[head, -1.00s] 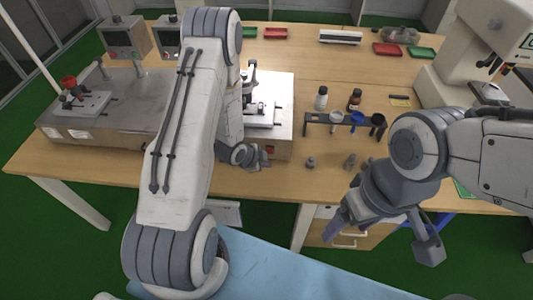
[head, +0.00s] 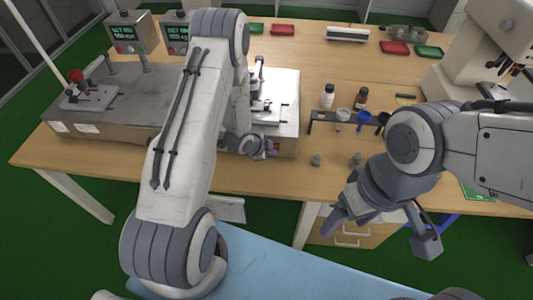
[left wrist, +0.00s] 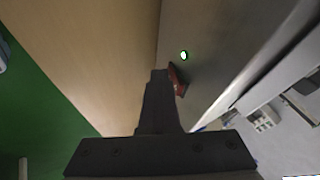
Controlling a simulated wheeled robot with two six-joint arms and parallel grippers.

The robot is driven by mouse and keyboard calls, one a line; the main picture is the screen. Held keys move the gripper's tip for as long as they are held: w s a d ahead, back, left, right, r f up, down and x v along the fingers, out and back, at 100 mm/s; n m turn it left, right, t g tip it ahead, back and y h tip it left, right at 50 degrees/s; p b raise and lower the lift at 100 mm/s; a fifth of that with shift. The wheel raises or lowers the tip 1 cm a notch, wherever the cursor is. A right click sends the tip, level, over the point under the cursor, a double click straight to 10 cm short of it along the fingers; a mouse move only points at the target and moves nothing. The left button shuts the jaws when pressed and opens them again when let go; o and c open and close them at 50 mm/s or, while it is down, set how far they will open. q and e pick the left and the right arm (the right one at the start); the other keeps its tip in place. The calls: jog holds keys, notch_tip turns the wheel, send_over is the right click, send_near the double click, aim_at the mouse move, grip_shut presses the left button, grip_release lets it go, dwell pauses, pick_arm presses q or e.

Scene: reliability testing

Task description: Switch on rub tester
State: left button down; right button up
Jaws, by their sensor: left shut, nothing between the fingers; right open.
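The rub tester (head: 125,100) is a long grey metal machine on the wooden table, partly hidden behind my left arm. Its two control boxes, left (head: 126,33) and right (head: 175,33), show lit green text. My left gripper (head: 265,150) is shut and empty at the machine's front face, near its right end. In the left wrist view, the shut fingertips (left wrist: 158,76) are right beside a red rocker switch (left wrist: 178,80) and seem to touch it. A small greenish-white light (left wrist: 184,56) glows near the switch. My right gripper (head: 380,232) is open and empty in front of the table.
A dark rack (head: 325,117) with small cups stands right of the tester. A white bottle (head: 327,96) and a brown bottle (head: 361,98) stand behind it. A white instrument (head: 470,50) stands far right.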

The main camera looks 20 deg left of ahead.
pick_arm(q)
jog(key=shift+d+r, duration=0.2)
jog(key=shift+w+a+r, duration=0.1)
jog(key=shift+r, duration=0.05)
jog(key=shift+r+p, duration=0.55)
jog(key=shift+r, duration=0.15)
pick_arm(e)
jog(key=shift+d+r, duration=0.15)
jog(key=shift+r, duration=0.5)
pick_arm(q)
jog(key=s+a+r+b, duration=0.1)
jog(key=s+r, duration=0.7)
jog(key=s, duration=0.1)
jog(key=shift+s+a+r+b, duration=0.15)
jog(key=shift+a+r+b, duration=0.1)
jog(key=shift+b, duration=0.15)
pick_arm(e)
jog(key=shift+s+a+f, duration=0.25)
jog(key=shift+s+f, duration=0.35)
jog(key=shift+f, duration=0.3)
